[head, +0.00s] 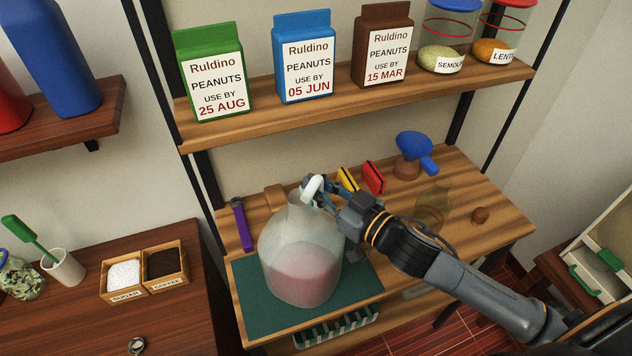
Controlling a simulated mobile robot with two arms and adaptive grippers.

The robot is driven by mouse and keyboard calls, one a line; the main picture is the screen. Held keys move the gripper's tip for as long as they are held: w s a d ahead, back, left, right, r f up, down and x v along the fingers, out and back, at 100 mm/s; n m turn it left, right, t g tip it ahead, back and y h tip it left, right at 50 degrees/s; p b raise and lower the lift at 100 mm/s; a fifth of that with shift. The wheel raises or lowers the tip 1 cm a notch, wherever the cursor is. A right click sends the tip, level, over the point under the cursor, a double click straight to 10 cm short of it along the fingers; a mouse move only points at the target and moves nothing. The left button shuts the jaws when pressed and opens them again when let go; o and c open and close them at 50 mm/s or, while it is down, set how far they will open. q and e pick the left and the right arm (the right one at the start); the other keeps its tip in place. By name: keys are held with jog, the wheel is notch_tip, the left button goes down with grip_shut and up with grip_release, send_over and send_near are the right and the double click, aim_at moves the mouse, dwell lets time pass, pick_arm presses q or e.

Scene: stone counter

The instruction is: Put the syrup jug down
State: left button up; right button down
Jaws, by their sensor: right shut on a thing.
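The syrup jug (303,264) is a large translucent jug with pink liquid in its lower part. It is upright over the green mat (250,300) on the wooden worktop; I cannot tell whether its base touches the mat. My right gripper (314,192) is shut at the white handle near the jug's neck, its arm coming in from the lower right. The fingers partly hide the neck and handle. My left gripper is not in view.
A purple-handled tool (243,226) lies left of the jug. Yellow (348,179) and red (373,177) items and a blue-topped scoop-like object (415,150) stand behind. A shelf (330,95) with peanut cartons overhangs the back.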

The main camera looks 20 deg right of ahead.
jog(key=shift+r, duration=0.1)
jog(key=c, duration=1.3)
grip_release()
jog(key=shift+f, duration=0.2)
jog(key=shift+r, duration=0.1)
jog(key=shift+s+d, duration=0.25)
jog(key=shift+s, duration=0.2)
jog(key=b+v, duration=0.3)
jog(key=v, duration=0.8)
